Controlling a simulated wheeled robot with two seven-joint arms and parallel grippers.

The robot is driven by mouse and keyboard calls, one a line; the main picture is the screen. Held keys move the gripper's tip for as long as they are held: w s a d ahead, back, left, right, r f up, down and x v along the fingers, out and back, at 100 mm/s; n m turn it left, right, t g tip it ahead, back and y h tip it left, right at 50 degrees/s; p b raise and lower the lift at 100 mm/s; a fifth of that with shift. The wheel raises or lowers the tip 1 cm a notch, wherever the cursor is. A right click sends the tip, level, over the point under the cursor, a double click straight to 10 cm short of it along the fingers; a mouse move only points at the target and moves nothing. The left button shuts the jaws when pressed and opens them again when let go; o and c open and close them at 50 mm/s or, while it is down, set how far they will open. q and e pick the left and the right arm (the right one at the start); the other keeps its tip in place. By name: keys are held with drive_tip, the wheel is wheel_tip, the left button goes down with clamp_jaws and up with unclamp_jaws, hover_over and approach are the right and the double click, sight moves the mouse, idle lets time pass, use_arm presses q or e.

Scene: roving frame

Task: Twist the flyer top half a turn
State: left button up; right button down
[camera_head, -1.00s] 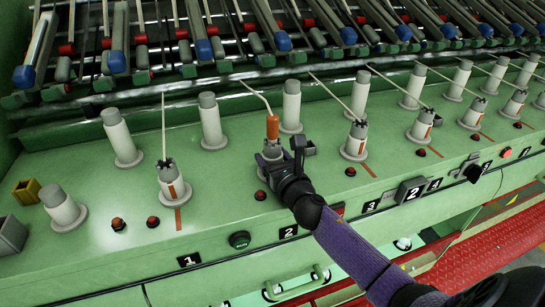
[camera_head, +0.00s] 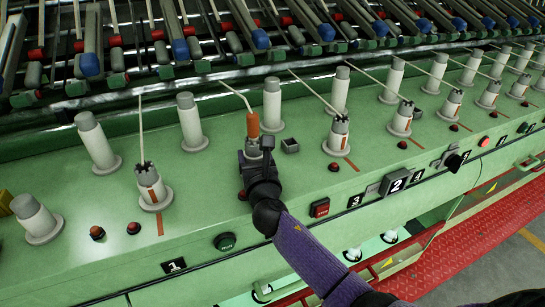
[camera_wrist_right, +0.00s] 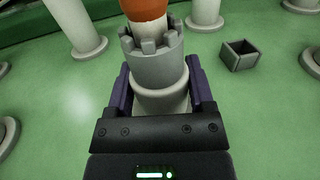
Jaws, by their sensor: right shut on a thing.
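The flyer top is a grey notched crown on a pale spindle, with an orange piece (camera_head: 253,124) rising from it and a bent pale rod (camera_head: 236,95) above that. In the right wrist view the grey crown (camera_wrist_right: 152,68) stands upright between the two purple fingers. My right gripper (camera_head: 258,160) is shut on the flyer top from the front, at the spindle beside slot 2. The fingers hide part of its lower sides. My left gripper is not in view.
Similar crowned spindles (camera_head: 150,188) stand in a row on the green deck (camera_head: 200,205), with plain bobbins (camera_head: 190,122) behind. A small open grey box (camera_wrist_right: 240,55) stands close right. Red buttons (camera_head: 133,228) and numbered plates (camera_head: 174,265) line the front.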

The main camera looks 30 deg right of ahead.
drive_tip(key=shift+c, duration=1.3)
unclamp_jaws()
drive_tip(key=shift+o, duration=1.2)
drive_tip(key=shift+s+a, duration=0.1)
drive_tip(key=shift+s, duration=0.2)
drive_tip(key=p+v, duration=0.1)
drive_tip(key=v, duration=0.7)
drive_tip(key=shift+s+p, duration=0.3)
drive_tip(key=shift+p, duration=0.1)
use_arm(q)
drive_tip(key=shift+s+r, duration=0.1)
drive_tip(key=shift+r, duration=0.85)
use_arm(e)
drive_tip(key=shift+s+a, duration=0.15)
drive_tip(key=shift+s, duration=0.25)
